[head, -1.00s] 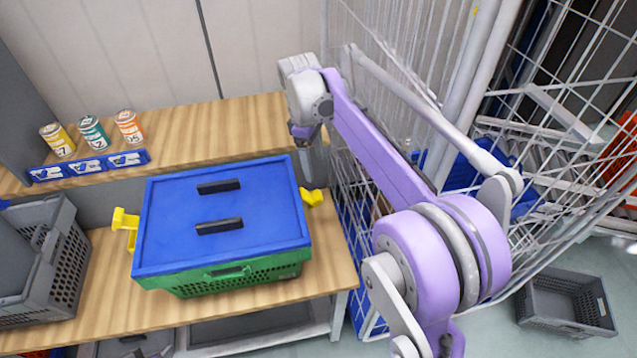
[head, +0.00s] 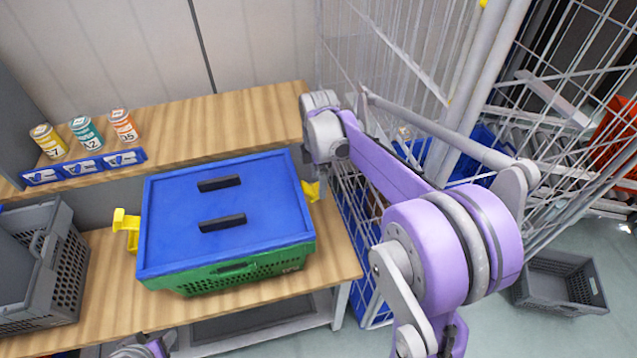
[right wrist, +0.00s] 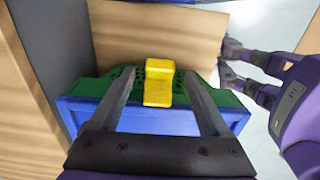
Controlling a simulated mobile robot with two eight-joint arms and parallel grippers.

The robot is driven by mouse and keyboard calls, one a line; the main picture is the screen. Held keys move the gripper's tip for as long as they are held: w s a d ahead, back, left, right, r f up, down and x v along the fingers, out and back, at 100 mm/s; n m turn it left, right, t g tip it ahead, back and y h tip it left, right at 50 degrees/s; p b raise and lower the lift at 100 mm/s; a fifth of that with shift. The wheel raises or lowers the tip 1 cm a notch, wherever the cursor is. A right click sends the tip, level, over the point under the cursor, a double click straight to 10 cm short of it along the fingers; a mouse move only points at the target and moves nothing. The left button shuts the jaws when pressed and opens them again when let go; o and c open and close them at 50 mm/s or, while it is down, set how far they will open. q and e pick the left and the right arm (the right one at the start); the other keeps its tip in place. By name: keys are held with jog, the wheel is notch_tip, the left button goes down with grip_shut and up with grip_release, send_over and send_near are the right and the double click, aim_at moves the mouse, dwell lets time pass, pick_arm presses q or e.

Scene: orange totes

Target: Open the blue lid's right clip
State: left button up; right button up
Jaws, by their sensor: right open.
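The blue lid (head: 180,235) covers a green crate (head: 250,278) on the wooden table. Its right yellow clip (head: 313,190) is partly hidden behind my right gripper in the head view. In the right wrist view this yellow clip (right wrist: 158,85) lies between the two spread fingers of my right gripper (right wrist: 157,75), with a gap on each side. The fingers reach over the edge of the blue lid (right wrist: 150,120). The left yellow clip (head: 127,225) sticks out at the crate's other end. Only a part of my left arm shows at the bottom edge of the head view.
Grey crates (head: 55,270) stand left of the green crate. Several cans (head: 85,133) stand on the back shelf behind a blue label strip (head: 85,166). A wire cage (head: 365,210) rises close on the right. A grey crate (head: 565,280) sits on the floor.

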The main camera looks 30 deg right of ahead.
jog(key=shift+f, duration=0.85)
grip_shut()
